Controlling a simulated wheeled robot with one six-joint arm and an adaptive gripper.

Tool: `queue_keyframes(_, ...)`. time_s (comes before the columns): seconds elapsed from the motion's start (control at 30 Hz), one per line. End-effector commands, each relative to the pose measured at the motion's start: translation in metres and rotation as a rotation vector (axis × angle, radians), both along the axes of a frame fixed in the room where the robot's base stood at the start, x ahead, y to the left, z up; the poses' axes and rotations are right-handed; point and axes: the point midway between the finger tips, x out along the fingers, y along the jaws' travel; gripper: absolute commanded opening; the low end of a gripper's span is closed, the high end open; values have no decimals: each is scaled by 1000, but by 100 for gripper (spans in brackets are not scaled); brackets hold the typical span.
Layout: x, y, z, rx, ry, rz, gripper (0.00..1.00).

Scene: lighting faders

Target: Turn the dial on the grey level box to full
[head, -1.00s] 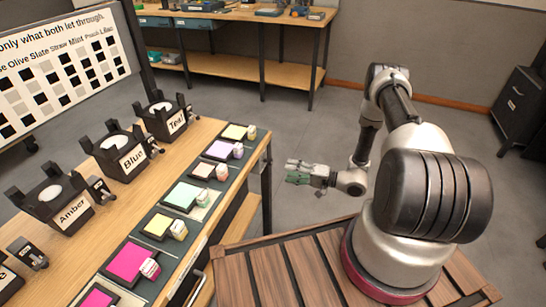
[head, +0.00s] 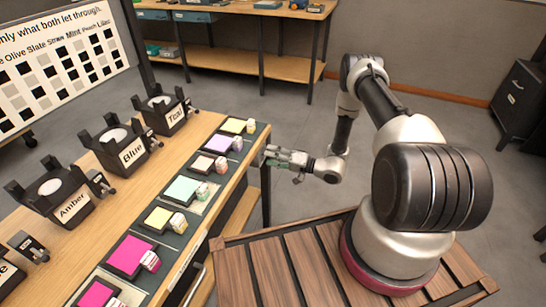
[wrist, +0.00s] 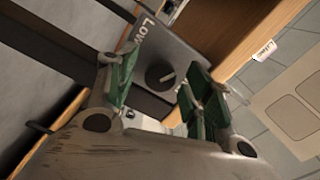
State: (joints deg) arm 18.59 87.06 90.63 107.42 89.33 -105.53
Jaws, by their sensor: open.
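The grey level box (wrist: 182,52) shows in the wrist view, with a word that reads like "Low" near one edge. Its round dark dial (wrist: 159,75) has a pale pointer mark towards the right of the picture. My gripper (wrist: 158,62) is open, with one green-padded finger to each side of the dial in the picture. No contact with the dial shows. In the head view my gripper (head: 280,157) is by the right end of the wooden table; I cannot make out the level box there.
The wooden table (head: 100,240) holds black lamp stands labelled Amber (head: 72,207), Blue (head: 131,153) and Teal (head: 176,114), and a row of coloured swatches. A chart board (head: 60,60) stands behind. A workbench (head: 255,75) is at the back. Floor beyond the gripper is clear.

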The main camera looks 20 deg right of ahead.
Motion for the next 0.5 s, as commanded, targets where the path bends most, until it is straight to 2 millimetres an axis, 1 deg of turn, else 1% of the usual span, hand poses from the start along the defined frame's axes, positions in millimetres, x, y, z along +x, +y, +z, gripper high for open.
queue_keyframes(0.17, 0, 0, 0, 0, 0, 0, 51)
queue_keyframes(0.2, 0, 0, 0, 0, 0, 0, 47)
queue_keyframes(0.27, 0, 0, 0, 0, 0, 0, 36)
queue_keyframes(0.3, 0, 0, 0, 0, 0, 0, 29)
queue_keyframes(0.43, 0, 0, 0, 1, 1, 0, 5)
queue_keyframes(0.5, 0, 0, 0, 1, 1, 0, 4)
